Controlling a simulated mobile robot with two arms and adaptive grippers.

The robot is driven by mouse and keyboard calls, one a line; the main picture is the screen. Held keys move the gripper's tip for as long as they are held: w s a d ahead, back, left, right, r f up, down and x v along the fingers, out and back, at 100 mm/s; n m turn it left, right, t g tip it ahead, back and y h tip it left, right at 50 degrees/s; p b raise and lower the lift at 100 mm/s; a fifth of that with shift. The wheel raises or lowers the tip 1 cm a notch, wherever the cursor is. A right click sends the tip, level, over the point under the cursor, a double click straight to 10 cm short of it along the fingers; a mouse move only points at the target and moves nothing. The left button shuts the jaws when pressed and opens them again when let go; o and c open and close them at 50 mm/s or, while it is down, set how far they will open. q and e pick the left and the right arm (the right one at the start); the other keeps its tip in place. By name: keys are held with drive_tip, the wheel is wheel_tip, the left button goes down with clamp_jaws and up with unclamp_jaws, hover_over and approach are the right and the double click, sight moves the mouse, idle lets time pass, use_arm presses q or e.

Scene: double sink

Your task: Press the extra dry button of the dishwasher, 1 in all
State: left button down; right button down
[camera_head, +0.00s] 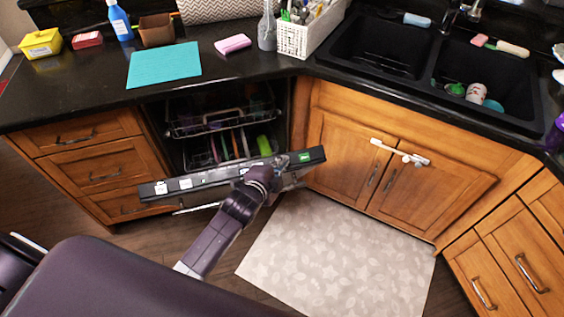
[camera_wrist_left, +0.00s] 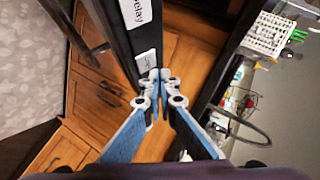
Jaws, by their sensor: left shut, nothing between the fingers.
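The dishwasher (camera_head: 232,180) has its door partly open and tilted forward, with the dark control panel along the door's top edge. Pale labels and a green one show on this strip. My left gripper (camera_head: 283,162) is at the right part of the panel, its fingers shut and empty. In the left wrist view, the shut fingertips (camera_wrist_left: 158,80) are at the end of the dark panel (camera_wrist_left: 121,40), close to a small white label (camera_wrist_left: 146,62) below one reading "Delay". I cannot tell whether they touch. The extra dry button itself cannot be made out. My right gripper is not in view.
Racks (camera_head: 215,122) with dishes show inside the dishwasher. Wooden cabinets flank it, and a white latch (camera_head: 401,152) is on the sink cabinet doors. A grey mat (camera_head: 340,258) lies on the floor. The black counter (camera_head: 236,72) and double sink are above.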

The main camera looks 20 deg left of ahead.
use_arm(q)
drive_tip(key=shift+f, duration=0.1)
drive_tip(key=shift+w+a+f, duration=0.1)
drive_tip(key=shift+w+f, duration=0.1)
drive_tip(key=shift+f, duration=0.05)
drive_tip(key=shift+w+a+f, duration=0.1)
drive_tip(key=shift+f, duration=0.25)
idle(0.6)
drive_tip(key=shift+r, duration=0.1)
drive_tip(key=shift+s+d+r+p, duration=0.2)
drive_tip(key=shift+s+r+p, duration=0.15)
drive_tip(key=shift+r+p, duration=0.3)
drive_tip(key=r+p, duration=0.1)
drive_tip(key=s+d+r+p, duration=0.1)
drive_tip(key=r+p, duration=0.1)
drive_tip(key=s+r+p, duration=0.1)
drive_tip(key=p, duration=0.1)
drive_tip(key=shift+d+r, duration=0.15)
drive_tip(key=shift+r, duration=0.05)
idle(0.3)
